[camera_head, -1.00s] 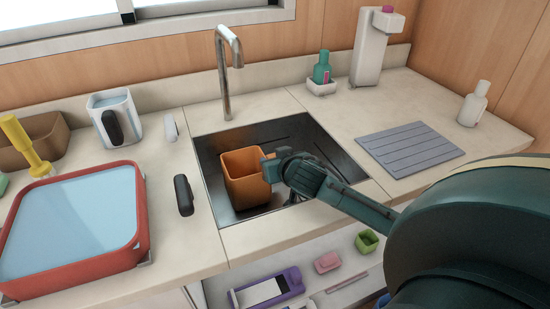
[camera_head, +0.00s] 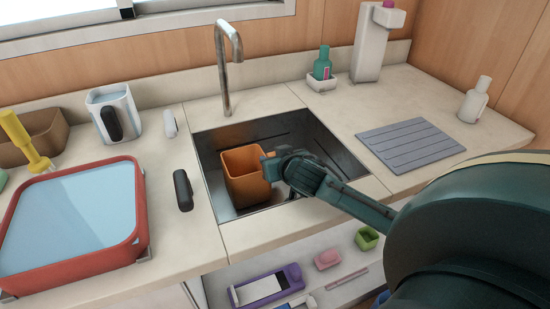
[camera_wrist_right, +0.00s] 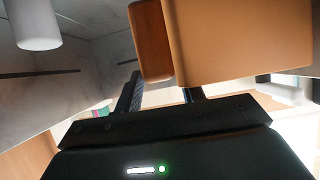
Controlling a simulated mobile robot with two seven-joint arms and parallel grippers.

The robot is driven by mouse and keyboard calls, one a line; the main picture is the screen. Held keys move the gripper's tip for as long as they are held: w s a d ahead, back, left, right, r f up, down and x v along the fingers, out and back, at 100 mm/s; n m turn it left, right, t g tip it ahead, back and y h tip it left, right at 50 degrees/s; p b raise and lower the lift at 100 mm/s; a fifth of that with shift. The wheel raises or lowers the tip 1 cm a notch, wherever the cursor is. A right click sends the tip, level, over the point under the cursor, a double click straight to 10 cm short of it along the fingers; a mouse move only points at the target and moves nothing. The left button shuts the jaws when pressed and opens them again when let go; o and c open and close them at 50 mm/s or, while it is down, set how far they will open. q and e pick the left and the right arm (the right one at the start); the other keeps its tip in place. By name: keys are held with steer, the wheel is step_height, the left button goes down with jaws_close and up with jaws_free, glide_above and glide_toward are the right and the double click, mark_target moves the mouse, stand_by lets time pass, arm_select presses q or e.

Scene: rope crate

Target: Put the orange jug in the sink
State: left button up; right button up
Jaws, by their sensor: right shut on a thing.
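The orange jug (camera_head: 243,181) is upright inside the dark sink (camera_head: 212,166), toward its left side. I cannot tell whether its base touches the sink floor. My right gripper (camera_head: 272,168) reaches in from the right and is shut on the jug's handle side. In the right wrist view the jug (camera_wrist_right: 240,40) fills the upper right, with its handle (camera_wrist_right: 152,42) at the gripper's fingers (camera_wrist_right: 162,92). My left gripper is in neither view.
A tall faucet (camera_head: 224,75) stands behind the sink. A red basin of water (camera_head: 142,215) and a white jug (camera_head: 113,112) are on the left. A grey ridged mat (camera_head: 412,145) lies right of the sink. A shelf with small items is below.

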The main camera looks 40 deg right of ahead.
steer(key=shift+f, duration=0.15)
steer(key=o, duration=1.3)
steer(key=shift+c, duration=0.2)
steer(key=shift+c, duration=0.4)
steer(key=shift+c, duration=0.6)
steer(key=shift+c, duration=0.8)
steer(key=shift+o, duration=0.3)
steer(key=o, duration=0.5)
steer(key=shift+o, duration=0.2)
